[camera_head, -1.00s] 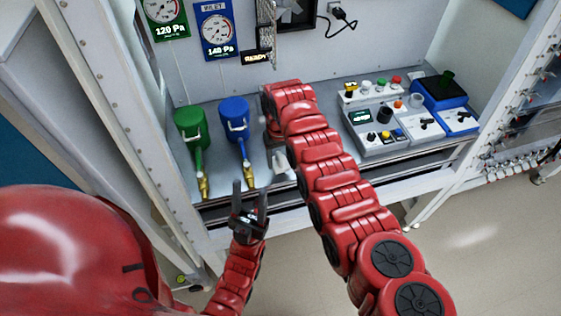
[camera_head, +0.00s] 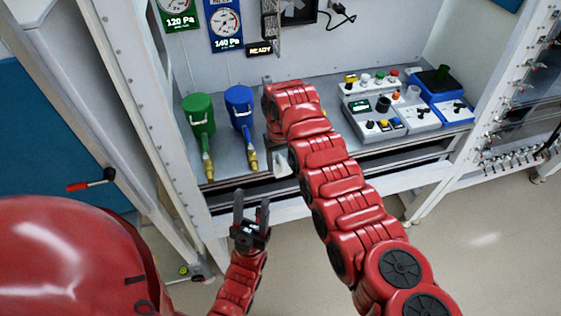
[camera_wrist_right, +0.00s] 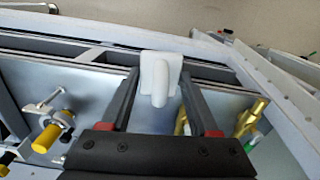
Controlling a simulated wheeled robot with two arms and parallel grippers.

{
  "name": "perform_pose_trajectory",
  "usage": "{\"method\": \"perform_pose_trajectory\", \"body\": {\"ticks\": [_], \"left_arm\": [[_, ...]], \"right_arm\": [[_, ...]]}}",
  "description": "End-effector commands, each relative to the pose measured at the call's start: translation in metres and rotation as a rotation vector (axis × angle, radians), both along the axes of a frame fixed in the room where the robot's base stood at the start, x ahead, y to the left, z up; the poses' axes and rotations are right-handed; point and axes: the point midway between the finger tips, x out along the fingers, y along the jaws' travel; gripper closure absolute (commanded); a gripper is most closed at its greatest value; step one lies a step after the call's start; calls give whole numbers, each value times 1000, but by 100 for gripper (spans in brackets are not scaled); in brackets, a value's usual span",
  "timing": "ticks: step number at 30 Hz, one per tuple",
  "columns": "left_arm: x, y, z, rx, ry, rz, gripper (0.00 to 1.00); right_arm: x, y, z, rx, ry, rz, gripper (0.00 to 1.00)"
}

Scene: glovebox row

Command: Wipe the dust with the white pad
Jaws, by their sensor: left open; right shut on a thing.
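The white pad (camera_wrist_right: 159,76) is a small block with a rounded grip, held between the fingertips of my right gripper (camera_wrist_right: 160,85) in the wrist view. In the head view the pad (camera_head: 281,169) shows as a small white patch near the front edge of the grey worktop (camera_head: 225,152). My right arm hides part of the worktop there. I cannot tell whether the pad touches the surface. My left gripper (camera_head: 251,209) is open and empty, in front of the worktop edge, below the brass nozzles. I cannot make out any dust.
A green canister (camera_head: 199,114) and a blue canister (camera_head: 240,106) with brass nozzles stand on the worktop's left. Control boxes (camera_head: 377,117) and a blue device (camera_head: 437,85) stand on the right. A white frame post (camera_head: 128,105) borders the left side.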

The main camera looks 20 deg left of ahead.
Motion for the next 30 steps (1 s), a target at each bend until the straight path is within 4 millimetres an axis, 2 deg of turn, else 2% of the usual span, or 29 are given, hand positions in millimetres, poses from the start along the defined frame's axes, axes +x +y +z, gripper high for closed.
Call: {"method": "perform_pose_trajectory", "body": {"ticks": [5, 8, 12, 17, 19, 30], "left_arm": [[0, 0, -1, 0, 0, 0, 50], [0, 0, -4, 0, 0, 0, 50], [0, 0, -10, 0, 0, 0, 50], [0, 0, -11, 0, 0, 0, 50], [0, 0, -13, 0, 0, 0, 50], [0, 0, -15, 0, 0, 0, 50]], "right_arm": [[4, -4, 1, -1, -1, -8, 83], [16, -19, 5, -1, 2, -35, 83], [41, -50, 17, -1, 0, -96, 83], [52, -68, 24, -1, 1, -127, 83], [60, -82, 28, 0, 0, -153, 83], [68, -99, 33, -1, -1, -183, 83]]}}
